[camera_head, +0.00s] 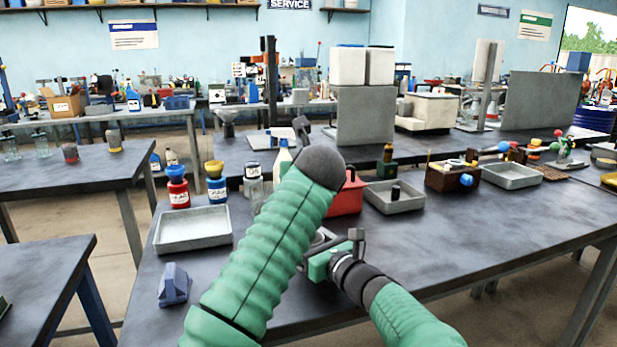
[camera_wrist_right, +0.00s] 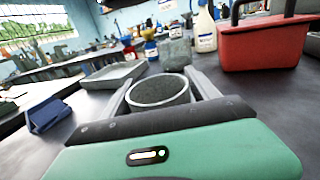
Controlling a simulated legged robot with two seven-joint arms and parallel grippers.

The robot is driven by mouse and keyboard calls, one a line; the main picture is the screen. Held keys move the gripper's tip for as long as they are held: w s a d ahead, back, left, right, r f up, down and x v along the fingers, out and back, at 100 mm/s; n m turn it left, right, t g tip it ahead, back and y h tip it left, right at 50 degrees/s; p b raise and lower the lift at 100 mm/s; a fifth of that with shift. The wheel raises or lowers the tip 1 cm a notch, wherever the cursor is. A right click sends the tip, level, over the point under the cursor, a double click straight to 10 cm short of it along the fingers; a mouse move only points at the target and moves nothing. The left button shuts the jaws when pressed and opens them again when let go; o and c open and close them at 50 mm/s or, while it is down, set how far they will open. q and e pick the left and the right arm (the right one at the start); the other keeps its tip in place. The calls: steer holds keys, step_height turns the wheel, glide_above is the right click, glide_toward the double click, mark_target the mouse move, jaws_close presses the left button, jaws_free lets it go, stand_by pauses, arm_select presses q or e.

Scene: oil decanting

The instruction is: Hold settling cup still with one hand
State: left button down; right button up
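The settling cup (camera_wrist_right: 160,92), a grey round open vessel, stands upright on the dark table between the two fingers of my right gripper (camera_wrist_right: 163,90) in the right wrist view. The fingers lie along both sides of the cup and appear closed on it. In the head view, my right gripper (camera_head: 325,250) has a green body and sits low over the table's near side; my left arm partly covers the cup there. My left arm rises across the middle of the head view to a dark rounded joint.
An empty grey tray (camera_head: 193,228) and a blue block (camera_head: 174,284) lie at left. Red and blue jars (camera_head: 178,187) stand behind the tray. A red box (camera_wrist_right: 262,45) is close at right of the cup. Another grey tray (camera_head: 395,197) lies farther right. The right front table is clear.

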steer(key=shift+o, duration=0.9)
steer(key=v, duration=1.2)
steer(key=shift+f, duration=0.1)
